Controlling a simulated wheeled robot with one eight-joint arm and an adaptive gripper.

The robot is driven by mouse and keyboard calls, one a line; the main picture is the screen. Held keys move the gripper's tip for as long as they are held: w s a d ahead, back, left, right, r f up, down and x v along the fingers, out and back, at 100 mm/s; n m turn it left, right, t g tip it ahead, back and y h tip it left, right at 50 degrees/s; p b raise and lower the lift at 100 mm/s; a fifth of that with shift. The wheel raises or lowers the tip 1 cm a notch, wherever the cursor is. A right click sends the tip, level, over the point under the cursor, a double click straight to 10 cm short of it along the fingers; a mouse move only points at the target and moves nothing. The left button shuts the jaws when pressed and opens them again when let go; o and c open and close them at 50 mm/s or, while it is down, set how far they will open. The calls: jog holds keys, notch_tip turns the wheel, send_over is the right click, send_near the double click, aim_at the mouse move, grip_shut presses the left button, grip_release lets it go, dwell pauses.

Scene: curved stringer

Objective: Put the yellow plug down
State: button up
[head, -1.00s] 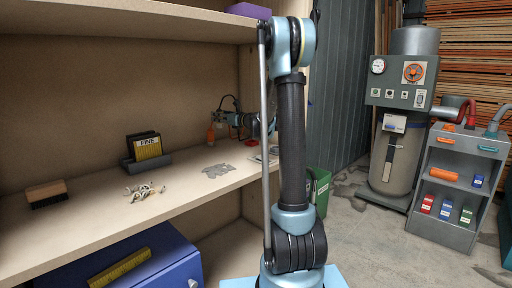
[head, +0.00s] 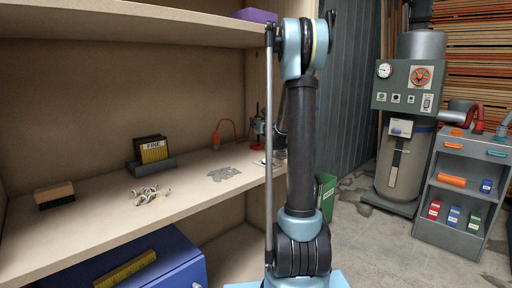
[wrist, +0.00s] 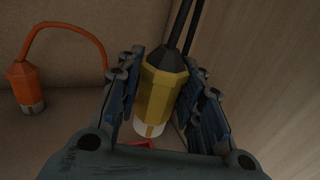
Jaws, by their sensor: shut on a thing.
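The yellow plug (wrist: 160,92) has a pale lower end and a dark cable running up from it. In the wrist view my gripper (wrist: 165,110) is shut on it, with a blue-grey finger on each side. In the head view my gripper (head: 259,128) is over the right part of the shelf, partly hidden behind my arm. I cannot tell whether the plug touches the shelf. A small red thing (wrist: 140,143) shows below the plug, mostly covered by my gripper.
An orange plug (wrist: 26,86) with an orange cable stands left of my gripper; the head view shows it too (head: 216,138). Grey flat pieces (head: 224,174), pale curled pieces (head: 150,194), a FINE block holder (head: 152,155) and a brush (head: 54,195) lie along the shelf (head: 100,220).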

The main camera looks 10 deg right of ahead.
jog(key=shift+f, duration=4.3)
jog(key=o, duration=1.1)
jog(key=shift+f, duration=0.1)
jog(key=v, duration=1.2)
jog(key=shift+a, duration=0.1)
